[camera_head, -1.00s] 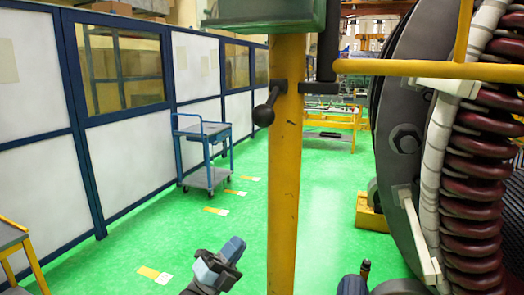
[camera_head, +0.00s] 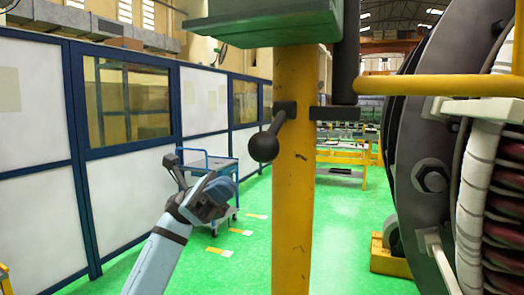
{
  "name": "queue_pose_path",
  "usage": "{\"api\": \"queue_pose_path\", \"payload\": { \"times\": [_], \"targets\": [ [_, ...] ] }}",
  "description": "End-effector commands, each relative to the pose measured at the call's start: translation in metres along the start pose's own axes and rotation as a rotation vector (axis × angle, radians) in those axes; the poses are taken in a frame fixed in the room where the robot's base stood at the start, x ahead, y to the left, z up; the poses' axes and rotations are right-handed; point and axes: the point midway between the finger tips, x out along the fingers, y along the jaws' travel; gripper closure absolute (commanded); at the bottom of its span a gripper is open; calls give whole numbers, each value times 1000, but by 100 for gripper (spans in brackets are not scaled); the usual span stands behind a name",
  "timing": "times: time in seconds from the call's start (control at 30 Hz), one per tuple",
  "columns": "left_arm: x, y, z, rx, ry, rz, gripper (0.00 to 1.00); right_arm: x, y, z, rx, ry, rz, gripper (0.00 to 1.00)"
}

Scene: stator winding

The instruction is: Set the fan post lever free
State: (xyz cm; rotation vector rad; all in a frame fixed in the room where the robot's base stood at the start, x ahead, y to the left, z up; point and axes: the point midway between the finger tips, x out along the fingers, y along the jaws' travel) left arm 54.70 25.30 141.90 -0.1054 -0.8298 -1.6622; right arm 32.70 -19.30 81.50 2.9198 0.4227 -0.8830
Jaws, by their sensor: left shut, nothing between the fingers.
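The fan post (camera_head: 292,215) is a yellow upright column in the middle of the head view. Its lever (camera_head: 274,128) is a short dark rod on the post's left side. It slants down and left from a dark clamp and ends in a black ball knob. My left gripper (camera_head: 174,164) is shut and empty, left of the knob and slightly lower in the picture. A clear gap shows between them, and nothing touches the lever. My left arm comes up from the bottom left, and its wrist hides part of the gripper. My right gripper is out of view.
A green housing (camera_head: 262,22) tops the post. A dark bracket and a yellow bar (camera_head: 430,87) are on its right, before the large stator (camera_head: 435,180). A blue cart (camera_head: 222,165) stands behind my left wrist.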

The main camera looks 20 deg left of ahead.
Motion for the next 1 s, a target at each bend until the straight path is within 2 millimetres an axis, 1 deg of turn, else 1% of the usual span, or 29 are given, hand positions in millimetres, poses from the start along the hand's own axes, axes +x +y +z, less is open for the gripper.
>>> {"api": "queue_pose_path", "payload": {
  "times": [0.17,0.27,0.37,0.7,0.83,1.0],
  "targets": [
    [3,0,0,-2,-1,0,100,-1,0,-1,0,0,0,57],
    [13,1,1,-2,-2,1,100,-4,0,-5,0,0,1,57],
    [30,1,3,-3,-3,-1,100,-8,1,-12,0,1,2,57],
    [102,2,4,-3,-4,0,100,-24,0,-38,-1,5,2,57],
    [117,2,18,-1,-2,1,100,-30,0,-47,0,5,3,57],
    [126,1,27,-3,-2,2,100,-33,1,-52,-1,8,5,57]
  ]
}}
